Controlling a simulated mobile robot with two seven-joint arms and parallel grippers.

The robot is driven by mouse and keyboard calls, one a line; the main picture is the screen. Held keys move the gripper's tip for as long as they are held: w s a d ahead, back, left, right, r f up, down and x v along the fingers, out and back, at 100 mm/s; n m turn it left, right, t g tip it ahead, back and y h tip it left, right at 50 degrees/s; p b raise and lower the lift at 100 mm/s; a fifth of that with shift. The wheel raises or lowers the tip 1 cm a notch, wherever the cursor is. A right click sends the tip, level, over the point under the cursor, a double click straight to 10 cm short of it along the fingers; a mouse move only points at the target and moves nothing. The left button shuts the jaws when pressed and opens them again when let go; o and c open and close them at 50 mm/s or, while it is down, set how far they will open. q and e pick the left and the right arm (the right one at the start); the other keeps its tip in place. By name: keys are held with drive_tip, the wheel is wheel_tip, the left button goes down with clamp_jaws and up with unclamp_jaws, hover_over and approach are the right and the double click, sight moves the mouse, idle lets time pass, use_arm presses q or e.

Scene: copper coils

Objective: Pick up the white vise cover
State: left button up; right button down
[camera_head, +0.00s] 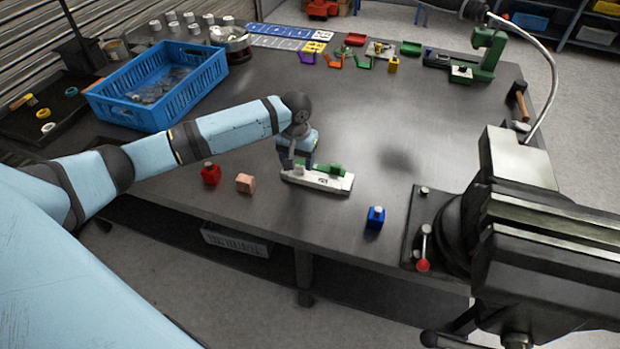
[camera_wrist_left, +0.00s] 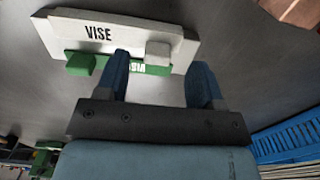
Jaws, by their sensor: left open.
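The white vise cover (camera_head: 318,181) lies on the dark table near its front edge. In the left wrist view the white piece (camera_wrist_left: 62,34) carries the word VISE and has a pale raised block (camera_wrist_left: 158,53) at its right. A green part (camera_head: 330,169) with partly hidden lettering sits along it; it also shows in the wrist view (camera_wrist_left: 80,64). My left gripper (camera_head: 299,165) is just above the cover's left end, pointing down. In the wrist view its blue fingers (camera_wrist_left: 160,78) are apart and empty, with the raised block seen between them. Contact cannot be told. My right gripper is not in view.
A red block (camera_head: 211,174), a tan block (camera_head: 245,183) and a blue block (camera_head: 375,217) stand nearby. A large black vise (camera_head: 545,245) takes up the right. A blue crate (camera_head: 125,108) stands at the back left. The table's middle right is clear.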

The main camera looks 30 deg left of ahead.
sight(298, 167)
use_arm(q)
wheel_tip(298, 167, down, 4)
drive_tip(key=shift+w+r, duration=0.1)
drive_tip(key=c, duration=1)
drive_tip(key=shift+r, duration=0.2)
wheel_tip(298, 167, up, 20)
drive_tip(key=p, duration=0.1)
drive_tip(key=shift+f, duration=0.15)
